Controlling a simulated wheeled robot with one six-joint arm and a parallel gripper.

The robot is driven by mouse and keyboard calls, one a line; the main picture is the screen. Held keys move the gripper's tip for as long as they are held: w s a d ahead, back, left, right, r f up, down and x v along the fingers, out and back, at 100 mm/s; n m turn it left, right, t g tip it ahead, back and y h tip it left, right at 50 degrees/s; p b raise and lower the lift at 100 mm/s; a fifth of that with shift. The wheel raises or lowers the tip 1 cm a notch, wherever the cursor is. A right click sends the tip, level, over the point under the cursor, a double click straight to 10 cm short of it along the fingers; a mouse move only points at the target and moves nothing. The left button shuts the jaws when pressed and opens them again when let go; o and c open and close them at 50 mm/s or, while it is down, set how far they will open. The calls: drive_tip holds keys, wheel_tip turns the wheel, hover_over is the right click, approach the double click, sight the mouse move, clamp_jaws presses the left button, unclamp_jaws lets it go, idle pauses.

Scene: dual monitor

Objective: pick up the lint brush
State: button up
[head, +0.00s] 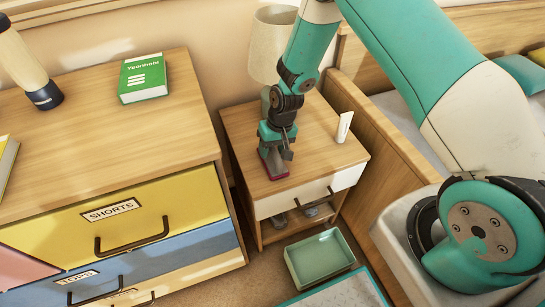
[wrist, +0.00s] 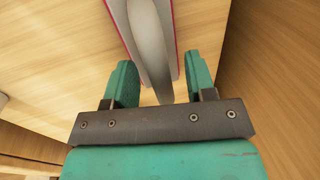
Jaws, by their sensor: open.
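The lint brush lies on the wooden nightstand (head: 318,139). It has a grey body and handle and a red edge, and its red edge (head: 283,178) shows below my gripper (head: 276,150) in the head view. In the wrist view the brush (wrist: 151,40) runs from the top edge down between my two fingers. My gripper (wrist: 160,80) is open, with one green finger on each side of the grey handle. A gap shows between each finger and the handle. My gripper hides much of the brush in the head view.
A small white upright item (head: 344,127) stands on the nightstand's right side. A lamp (head: 270,45) is at its back. A dresser (head: 110,140) with a green book (head: 143,78) is at the left, a bed at the right. A green tray (head: 319,258) lies on the floor.

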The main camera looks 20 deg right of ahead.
sight(273, 148)
drive_tip(key=shift+f, duration=0.35)
clamp_jaws()
drive_tip(key=shift+r, duration=0.1)
wheel_tip(273, 148, up, 20)
drive_tip(key=p, duration=0.1)
drive_tip(key=shift+p, duration=0.35)
drive_tip(key=c, duration=0.9)
unclamp_jaws()
drive_tip(key=shift+c, duration=0.2)
